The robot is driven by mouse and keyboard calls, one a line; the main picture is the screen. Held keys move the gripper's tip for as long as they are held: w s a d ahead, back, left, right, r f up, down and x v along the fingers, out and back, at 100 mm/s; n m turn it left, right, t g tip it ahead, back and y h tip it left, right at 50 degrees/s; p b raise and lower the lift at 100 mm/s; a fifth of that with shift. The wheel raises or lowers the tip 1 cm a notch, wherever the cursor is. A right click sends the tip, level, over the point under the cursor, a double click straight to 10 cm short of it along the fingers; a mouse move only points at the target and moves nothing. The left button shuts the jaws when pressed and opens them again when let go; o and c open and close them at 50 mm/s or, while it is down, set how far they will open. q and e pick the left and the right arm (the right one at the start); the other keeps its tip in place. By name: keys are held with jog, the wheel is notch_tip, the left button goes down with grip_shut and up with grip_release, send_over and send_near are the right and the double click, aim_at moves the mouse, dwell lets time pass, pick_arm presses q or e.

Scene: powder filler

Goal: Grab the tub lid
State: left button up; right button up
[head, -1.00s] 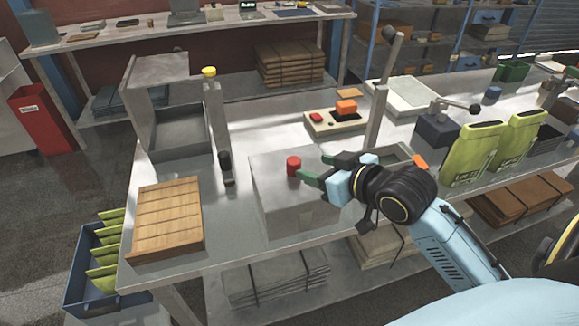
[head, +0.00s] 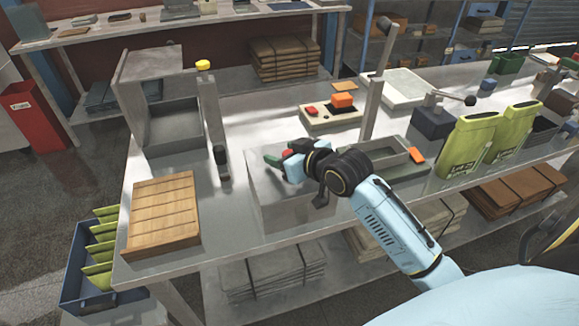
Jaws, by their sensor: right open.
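The grey metal tub (head: 295,215) stands near the front edge of the bench. Its flat grey lid (head: 262,180) lies on top and carries a red knob (head: 288,154). My right gripper (head: 283,156) is over the lid at the knob, with its jaws open. One green fingertip is to the left of the knob. The gripper hides most of the knob and the right part of the lid, so I cannot tell whether the fingers touch the knob. My left gripper is not in view.
A slatted wooden board (head: 163,212) lies on the bench at the left. A post with a yellow cap (head: 203,65) stands behind the tub to the left. A grey tray (head: 390,162) and a tall post (head: 374,95) stand close to my right arm. Green pouches (head: 468,143) stand farther right.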

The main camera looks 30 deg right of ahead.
jog(key=c, duration=1.2)
